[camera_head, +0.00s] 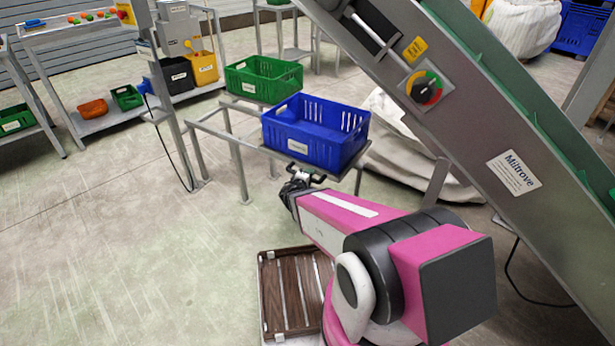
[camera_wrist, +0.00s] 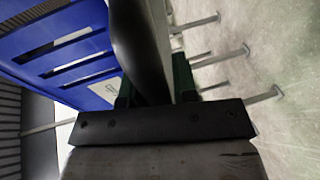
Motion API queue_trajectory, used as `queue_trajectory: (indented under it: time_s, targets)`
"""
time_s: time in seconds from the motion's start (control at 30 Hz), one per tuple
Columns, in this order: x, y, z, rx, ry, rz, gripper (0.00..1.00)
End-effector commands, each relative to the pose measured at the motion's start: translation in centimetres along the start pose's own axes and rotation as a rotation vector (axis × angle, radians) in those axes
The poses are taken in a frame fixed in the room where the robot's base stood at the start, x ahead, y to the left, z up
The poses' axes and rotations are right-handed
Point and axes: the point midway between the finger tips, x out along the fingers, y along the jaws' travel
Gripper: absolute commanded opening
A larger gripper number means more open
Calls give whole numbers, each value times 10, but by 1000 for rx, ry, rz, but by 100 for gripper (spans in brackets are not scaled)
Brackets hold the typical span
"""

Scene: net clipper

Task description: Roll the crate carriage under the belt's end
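The blue crate (camera_head: 318,133) sits upright on the near end of a grey metal frame, the crate carriage (camera_head: 238,140). My gripper (camera_head: 305,178) is at the carriage's near edge, just below the blue crate. In the wrist view my gripper's dark green fingers (camera_wrist: 154,88) stand on either side of a grey bar (camera_wrist: 150,45), which fills the gap between them. The blue crate (camera_wrist: 62,50) shows at the upper left there, apart from the fingers. The inclined belt conveyor (camera_head: 480,150) rises toward the upper left, to the right of the carriage. Part of the carriage's near side is hidden.
A green crate (camera_head: 263,79) stands behind the blue one. A grey post (camera_head: 180,100) with a control box stands left of the carriage. A white sack (camera_head: 400,130) lies behind, beneath the conveyor. Floor at left is clear.

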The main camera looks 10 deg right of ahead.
Motion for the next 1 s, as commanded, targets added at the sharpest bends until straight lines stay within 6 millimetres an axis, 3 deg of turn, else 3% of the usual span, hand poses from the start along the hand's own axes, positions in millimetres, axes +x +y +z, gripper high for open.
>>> queue_trajectory:
  time_s: [0.33, 0.47, 1.0]
  targets:
    - [-1, 1, -1, -2, 3, 1, 46]
    - [-10, 1, -1, -2, 5, 2, 46]
    - [-96, 1, 1, -2, 3, 1, 46]
